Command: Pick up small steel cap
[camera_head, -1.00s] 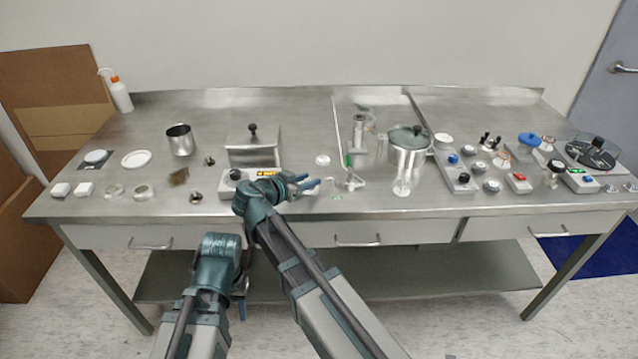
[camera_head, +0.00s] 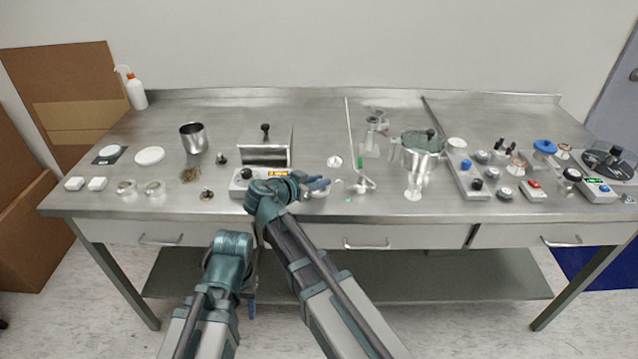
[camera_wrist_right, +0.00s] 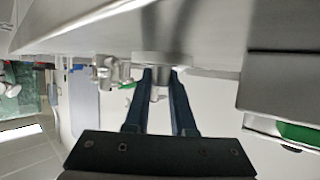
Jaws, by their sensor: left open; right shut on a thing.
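My right gripper (camera_head: 316,186) is at the front of the steel table, just right of the small control box. It is shut on a small round grey metal piece, which looks like the steel cap (camera_wrist_right: 162,60); in the right wrist view the cap's disc shows at the fingertips (camera_wrist_right: 160,85), with a narrower stub between them. In the head view the cap is mostly hidden by the fingers. My left gripper (camera_head: 249,300) hangs low in front of the table, below the tabletop edge, with nothing seen in it.
A control box (camera_head: 246,185) with a knob stands left of my right gripper. A steel cup (camera_head: 194,138) stands at the left. Several knobbed parts crowd the right side.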

